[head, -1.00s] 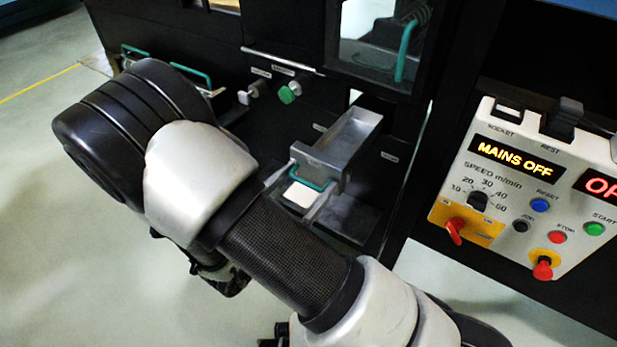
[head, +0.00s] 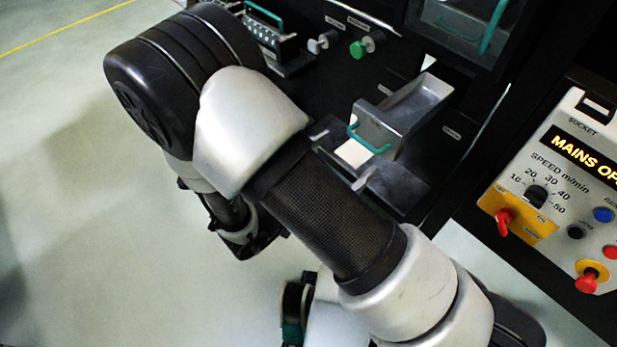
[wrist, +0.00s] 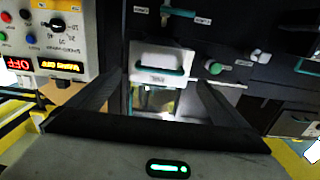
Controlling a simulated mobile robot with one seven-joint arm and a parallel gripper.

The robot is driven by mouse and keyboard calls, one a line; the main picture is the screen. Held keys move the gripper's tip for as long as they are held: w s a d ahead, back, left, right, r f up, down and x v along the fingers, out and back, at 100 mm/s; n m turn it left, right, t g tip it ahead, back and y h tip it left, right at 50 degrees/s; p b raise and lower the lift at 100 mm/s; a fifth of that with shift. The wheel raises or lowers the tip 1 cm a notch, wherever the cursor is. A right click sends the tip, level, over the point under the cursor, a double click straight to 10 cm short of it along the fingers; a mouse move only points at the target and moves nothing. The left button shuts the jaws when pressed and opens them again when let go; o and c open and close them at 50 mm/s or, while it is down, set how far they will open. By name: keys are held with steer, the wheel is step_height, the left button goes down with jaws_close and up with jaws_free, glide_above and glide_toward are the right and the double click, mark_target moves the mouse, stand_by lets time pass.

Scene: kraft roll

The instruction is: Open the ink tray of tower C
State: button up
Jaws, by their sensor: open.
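A grey metal tray (head: 405,110) with a teal handle (head: 368,138) juts out from the dark machine front in the head view, its trough open at the top. A pale patch (head: 353,153) shows under the handle. I cannot read which tower its label names. In the wrist view, which looks upside down, a pale box front with a teal edge (wrist: 160,58), probably this tray, lies beyond my gripper (wrist: 160,80). My gripper's two fingers are spread wide, with nothing held between them. In the head view my arm hides much of the gripper.
A green knob (head: 362,47) and a white knob (head: 322,42) stick out left of the tray. A control panel (head: 560,190) with a red switch stands at right. A window with a teal handle (head: 494,28) is above. Clear floor (head: 100,200) lies at left.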

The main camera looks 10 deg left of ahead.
steer(key=p+v, duration=0.1)
steer(key=v, duration=0.9)
steer(key=shift+s+a, duration=0.2)
steer(key=shift+s, duration=0.1)
